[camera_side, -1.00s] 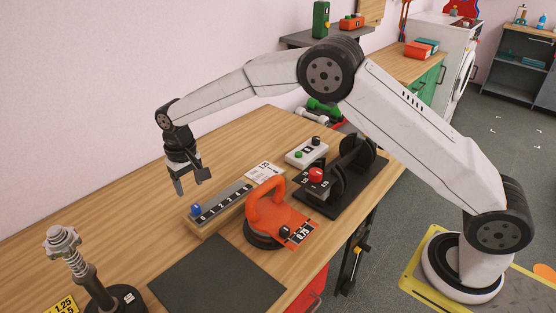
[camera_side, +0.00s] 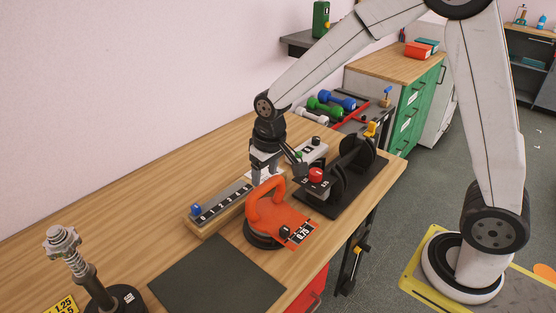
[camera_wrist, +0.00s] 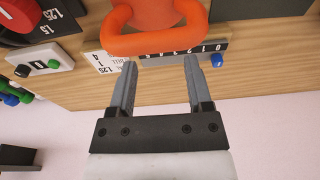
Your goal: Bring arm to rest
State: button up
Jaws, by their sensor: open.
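My gripper (camera_side: 276,172) is open with nothing between its fingers. In the side view it hangs above the workbench (camera_side: 140,190), by the orange handle (camera_side: 264,200) and the numbered rail (camera_side: 222,206); I cannot tell its exact height. In the wrist view my gripper (camera_wrist: 160,80) shows two grey fingers apart. The orange handle (camera_wrist: 150,42) lies past the fingertips there, with the numbered rail (camera_wrist: 210,50) behind it.
A black rack with plates (camera_side: 345,180) and a red button (camera_side: 316,175) stands right of my gripper. A white box (camera_side: 306,152) is behind. A dark mat (camera_side: 215,275) lies bare. The left bench is mostly clear.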

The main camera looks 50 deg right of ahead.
jog(key=s+d, duration=0.2)
jog(key=s, duration=0.5)
jog(key=s+d+f+t, duration=0.1)
jog(key=s+d, duration=0.1)
jog(key=s, duration=0.5)
jog(key=shift+d, duration=0.35)
dwell(1.2)
